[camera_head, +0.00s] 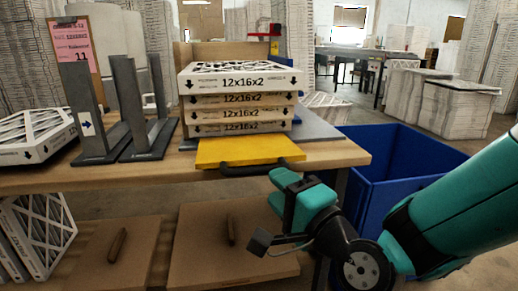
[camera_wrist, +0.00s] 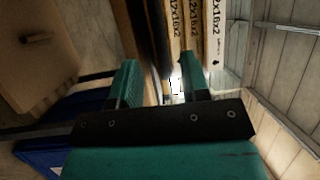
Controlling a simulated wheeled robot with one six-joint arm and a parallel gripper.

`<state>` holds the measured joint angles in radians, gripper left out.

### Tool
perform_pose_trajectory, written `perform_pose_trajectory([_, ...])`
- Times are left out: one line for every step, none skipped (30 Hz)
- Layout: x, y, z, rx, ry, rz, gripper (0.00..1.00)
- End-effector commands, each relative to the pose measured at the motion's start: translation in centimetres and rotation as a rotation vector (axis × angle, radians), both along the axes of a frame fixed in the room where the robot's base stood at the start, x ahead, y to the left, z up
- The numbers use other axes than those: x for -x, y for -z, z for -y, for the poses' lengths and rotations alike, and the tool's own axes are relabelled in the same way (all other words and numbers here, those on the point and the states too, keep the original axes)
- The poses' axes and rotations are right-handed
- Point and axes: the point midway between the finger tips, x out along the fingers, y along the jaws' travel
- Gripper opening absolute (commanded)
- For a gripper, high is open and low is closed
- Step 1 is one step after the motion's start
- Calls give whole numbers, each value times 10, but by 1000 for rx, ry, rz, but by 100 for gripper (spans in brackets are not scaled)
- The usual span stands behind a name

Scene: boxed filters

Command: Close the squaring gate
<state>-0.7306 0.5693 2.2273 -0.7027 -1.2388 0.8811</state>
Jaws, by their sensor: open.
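The squaring gate looks to be the yellow panel (camera_head: 250,151), lying folded down flat at the table's front edge before the filter stack. A dark bar handle (camera_head: 262,167) runs along its front edge. Behind it, several boxed filters (camera_head: 240,98) marked 12x16x2 are stacked, the top one slightly askew; their labelled sides show turned sideways in the wrist view (camera_wrist: 193,30). My gripper (camera_head: 293,188) is just below and right of the handle, apart from it. In the wrist view its teal fingers (camera_wrist: 158,75) stand apart with nothing gripped. I cannot make out the handle there.
Grey upright plates (camera_head: 125,105) and a white-framed filter (camera_head: 38,135) stand left on the wooden table (camera_head: 340,152). A blue bin (camera_head: 400,155) is at the right, beside my arm. Below are brown panels with handles (camera_head: 225,235).

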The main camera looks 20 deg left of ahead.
Motion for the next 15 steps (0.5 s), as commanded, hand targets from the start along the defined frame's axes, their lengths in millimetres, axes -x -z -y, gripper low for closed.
perform_pose_trajectory([-4,-8,-8,1,-3,0,42])
perform_pose_trajectory([-7,-8,-12,2,-3,-1,42])
perform_pose_trajectory([-12,-9,-19,2,-3,0,42])
perform_pose_trajectory([-15,-10,-23,2,-3,1,42])
perform_pose_trajectory([-18,-9,-27,2,-3,1,42])
perform_pose_trajectory([-21,-10,-32,2,-3,1,42])
perform_pose_trajectory([-24,-9,-35,0,-2,0,42])
perform_pose_trajectory([-26,-8,-39,1,-3,1,42])
perform_pose_trajectory([-30,-8,-43,0,-3,2,42])
perform_pose_trajectory([-32,-7,-46,1,-3,2,42])
perform_pose_trajectory([-34,-7,-49,-1,-3,1,42])
perform_pose_trajectory([-36,-7,-51,1,-2,1,42])
perform_pose_trajectory([-37,-7,-53,0,-2,0,42])
perform_pose_trajectory([-38,-7,-54,1,-1,1,42])
perform_pose_trajectory([-39,-6,-55,0,-1,0,42])
